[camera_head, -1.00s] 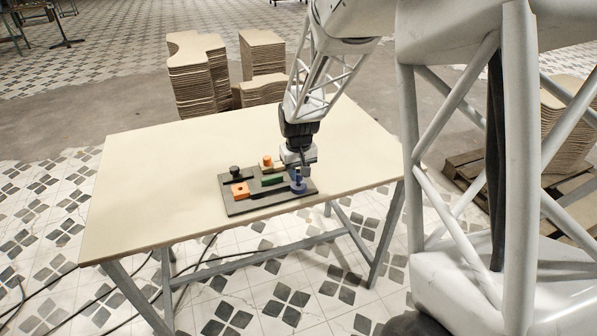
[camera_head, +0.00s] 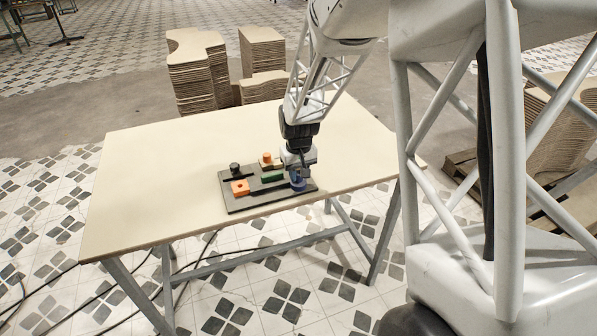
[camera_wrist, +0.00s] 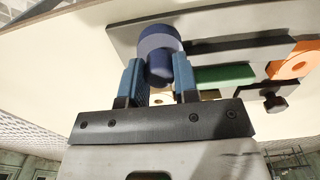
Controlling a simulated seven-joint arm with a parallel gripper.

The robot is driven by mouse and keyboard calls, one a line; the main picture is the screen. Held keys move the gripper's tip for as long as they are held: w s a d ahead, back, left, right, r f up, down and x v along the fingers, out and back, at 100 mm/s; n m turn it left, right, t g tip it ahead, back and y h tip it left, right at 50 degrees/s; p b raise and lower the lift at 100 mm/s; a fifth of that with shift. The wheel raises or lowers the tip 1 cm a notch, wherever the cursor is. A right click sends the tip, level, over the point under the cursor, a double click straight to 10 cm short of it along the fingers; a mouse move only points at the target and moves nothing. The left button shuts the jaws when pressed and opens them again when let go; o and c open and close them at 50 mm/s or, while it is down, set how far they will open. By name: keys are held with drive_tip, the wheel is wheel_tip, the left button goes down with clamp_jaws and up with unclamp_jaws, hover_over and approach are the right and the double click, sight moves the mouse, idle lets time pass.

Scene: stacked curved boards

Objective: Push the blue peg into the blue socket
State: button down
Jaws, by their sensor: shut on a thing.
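The blue socket (camera_head: 298,185) sits at the right end of the dark board (camera_head: 238,209) on the table. It shows as a wide round blue piece in the wrist view (camera_wrist: 158,37). My gripper (camera_head: 298,170) is directly above it, pointing down. In the wrist view, my gripper's two blue-grey fingers (camera_wrist: 159,82) are shut on the narrower blue peg (camera_wrist: 183,72). The peg is lined up closely with the socket and overlaps it in this view. I cannot tell how deep the peg sits, because the fingers and socket hide its end.
On the board are an orange block with a hole (camera_head: 240,188), a green block (camera_head: 272,178), a black knob (camera_head: 234,168) and an orange peg piece (camera_head: 267,159), all left of my gripper. The table (camera_head: 165,180) is clear to the left. Stacked boards (camera_head: 195,80) stand behind it.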

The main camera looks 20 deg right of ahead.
drive_tip(key=shift+f, duration=0.35)
drive_tip(key=c, duration=0.8)
unclamp_jaws()
drive_tip(key=shift+r, duration=0.1)
drive_tip(key=shift+r, duration=3.8)
